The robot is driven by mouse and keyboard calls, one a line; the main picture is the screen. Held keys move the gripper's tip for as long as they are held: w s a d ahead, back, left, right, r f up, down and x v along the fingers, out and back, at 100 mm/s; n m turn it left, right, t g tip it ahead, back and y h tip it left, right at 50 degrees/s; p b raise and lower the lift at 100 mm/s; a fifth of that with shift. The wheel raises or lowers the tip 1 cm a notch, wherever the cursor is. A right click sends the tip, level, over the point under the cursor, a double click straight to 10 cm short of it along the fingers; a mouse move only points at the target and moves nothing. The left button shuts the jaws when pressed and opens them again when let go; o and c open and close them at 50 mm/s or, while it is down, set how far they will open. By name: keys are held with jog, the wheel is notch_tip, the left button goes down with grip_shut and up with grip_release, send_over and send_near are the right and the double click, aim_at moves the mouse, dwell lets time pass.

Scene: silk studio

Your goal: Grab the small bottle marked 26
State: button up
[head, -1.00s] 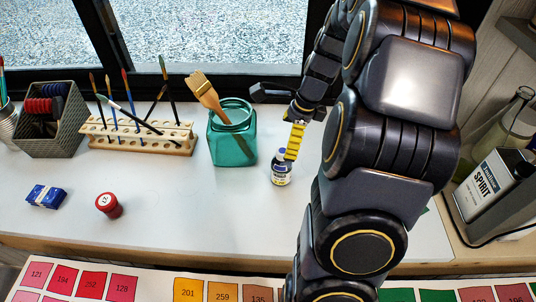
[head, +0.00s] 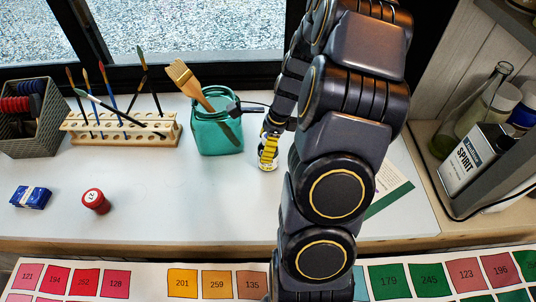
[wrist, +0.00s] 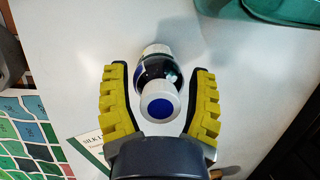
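A small dark bottle with a pale label (head: 268,166) stands on the white tabletop right of the teal jar, mostly hidden by my gripper in the head view. In the wrist view the bottle (wrist: 157,70) has a white cap with a blue dot on top. I cannot read a number on it. My gripper (wrist: 161,95), with yellow ribbed fingers, is open with one finger on each side of the bottle. A gap shows between the bottle and each finger. The gripper also shows in the head view (head: 269,146).
The teal jar (head: 217,136) with a wide brush stands close left of my gripper. A brush rack (head: 165,131), a red-capped bottle (head: 95,201) and a blue block (head: 30,197) are further left. A SPIRIT can (head: 470,163) stands at the right. The front middle table is clear.

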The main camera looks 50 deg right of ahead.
jog(key=c, duration=0.5)
